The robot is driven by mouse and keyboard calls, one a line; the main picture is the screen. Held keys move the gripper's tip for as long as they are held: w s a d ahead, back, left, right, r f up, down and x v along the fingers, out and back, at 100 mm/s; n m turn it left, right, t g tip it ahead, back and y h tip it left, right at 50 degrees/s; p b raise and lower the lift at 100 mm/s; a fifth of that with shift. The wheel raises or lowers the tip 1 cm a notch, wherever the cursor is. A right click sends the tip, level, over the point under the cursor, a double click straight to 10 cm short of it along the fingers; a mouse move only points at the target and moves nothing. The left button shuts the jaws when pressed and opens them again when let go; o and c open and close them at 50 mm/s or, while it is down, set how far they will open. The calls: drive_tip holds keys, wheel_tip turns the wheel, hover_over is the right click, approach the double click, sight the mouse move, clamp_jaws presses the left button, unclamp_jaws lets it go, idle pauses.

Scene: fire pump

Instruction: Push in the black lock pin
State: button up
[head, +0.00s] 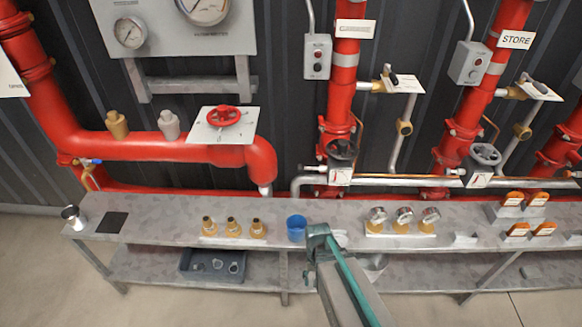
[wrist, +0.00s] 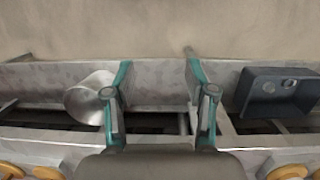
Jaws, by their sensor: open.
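I cannot pick out the black lock pin for certain in either view. Small black parts show in the head view on the plate of the middle lever valve (head: 393,79) and the plate of the right lever valve (head: 540,87); they are too small to tell apart. My gripper (head: 318,232) is over the front of the grey bench, just right of a blue cup (head: 296,228). In the wrist view my gripper (wrist: 157,70) has its two teal fingers wide apart, with nothing between them but the bench frame and floor behind.
The bench (head: 160,219) holds several brass fittings (head: 231,228), gauges (head: 403,217) and orange-topped items (head: 517,229). A dark bin (head: 212,264) sits on the lower shelf; it also shows in the wrist view (wrist: 250,104), with a metal pot (wrist: 88,98). Red pipes (head: 170,147) stand behind.

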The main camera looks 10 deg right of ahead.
drive_tip(key=w+r+m+t, duration=0.3)
drive_tip(key=w+r+m, duration=0.5)
drive_tip(key=w+r, duration=0.95)
drive_tip(key=m+t, duration=0.1)
drive_tip(key=m, duration=0.9)
approach(300, 166)
drive_tip(key=f, duration=0.3)
drive_tip(key=w+f+p, duration=0.1)
drive_tip(key=f, duration=0.2)
drive_tip(key=f+p, duration=0.1)
drive_tip(key=f, duration=0.2)
drive_tip(key=shift+w+f, duration=0.35)
drive_tip(key=shift+f, duration=0.05)
clamp_jaws()
